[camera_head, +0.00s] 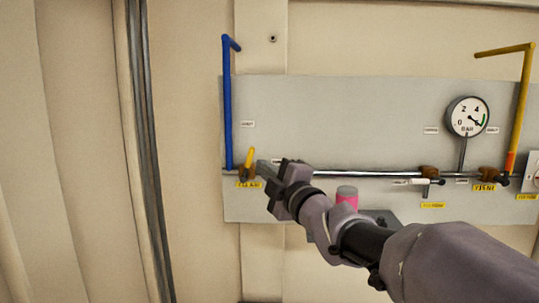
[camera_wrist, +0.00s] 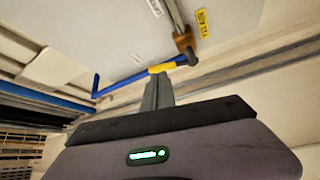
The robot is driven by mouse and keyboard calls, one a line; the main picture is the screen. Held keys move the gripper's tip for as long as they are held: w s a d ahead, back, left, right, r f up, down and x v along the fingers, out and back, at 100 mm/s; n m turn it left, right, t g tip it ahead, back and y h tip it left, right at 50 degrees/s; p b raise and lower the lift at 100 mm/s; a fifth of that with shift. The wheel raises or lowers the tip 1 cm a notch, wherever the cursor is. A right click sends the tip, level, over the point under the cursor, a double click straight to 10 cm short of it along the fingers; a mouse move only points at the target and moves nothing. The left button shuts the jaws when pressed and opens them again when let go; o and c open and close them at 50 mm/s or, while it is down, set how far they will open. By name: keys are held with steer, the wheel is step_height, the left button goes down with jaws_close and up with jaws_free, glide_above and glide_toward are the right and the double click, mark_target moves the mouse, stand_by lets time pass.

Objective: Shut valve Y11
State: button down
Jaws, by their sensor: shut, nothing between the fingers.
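The valve at the left end of the chrome line has a brown body (camera_head: 243,172) and a yellow handle (camera_head: 249,158) that stands up, slightly tilted, beside the blue pipe. The yellow tag (camera_head: 248,185) below it is blurred but looks like Y11. My gripper (camera_head: 264,171) is shut and empty, just right of this valve. In the wrist view, the shut fingertips (camera_wrist: 160,76) lie close to a yellow piece (camera_wrist: 162,68), apparently the handle, seen over the blue pipe. I cannot tell whether they touch. The brown valve body (camera_wrist: 184,40) and its yellow tag (camera_wrist: 202,23) also show there.
The blue pipe (camera_head: 227,105) rises just left of the valve. Other valves (camera_head: 428,172) (camera_head: 488,174) sit farther right on the chrome line, with a pressure gauge (camera_head: 467,117) above. The grey panel (camera_head: 335,120) above is mostly clear.

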mark_target(249, 158)
steer(key=p+x, duration=0.1)
steer(key=x, duration=0.3)
steer(key=shift+w, duration=0.1)
steer(key=shift+r, duration=0.1)
steer(key=shift+a+r+n+g+p, duration=0.2)
steer(key=shift+a+n+g+p, duration=0.15)
steer(key=shift+a+n, duration=0.2)
steer(key=shift+a+r+n+g+p, duration=0.2)
steer(key=shift+a+n+g+p, duration=0.15)
steer(key=shift+a+n, duration=0.15)
steer(key=shift+d, duration=0.1)
